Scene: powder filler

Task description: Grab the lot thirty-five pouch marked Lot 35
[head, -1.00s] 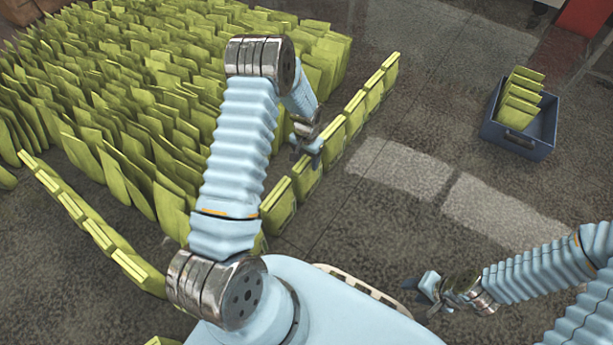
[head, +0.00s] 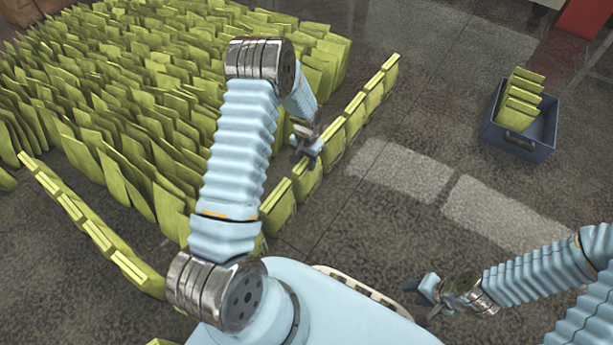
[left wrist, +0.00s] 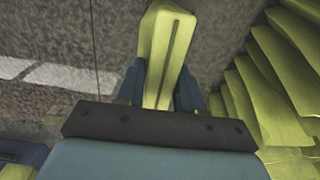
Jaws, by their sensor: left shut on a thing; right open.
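My left gripper (head: 308,148) is at the row of upright green pouches on the right side of the large group. It is shut on a green pouch (head: 306,178), gripping its upper part. In the left wrist view this pouch (left wrist: 166,55) stands between the two dark fingers (left wrist: 160,88), with a dark seam along its top. I cannot read a lot number on any pouch. My right gripper (head: 436,288) is open and empty above the floor at the lower right.
A large group of upright green pouches (head: 110,100) fills the left. Another pouch row (head: 95,232) runs along its near left side. A blue crate (head: 518,142) with several green pouches stands at the right. The floor between row and crate is clear.

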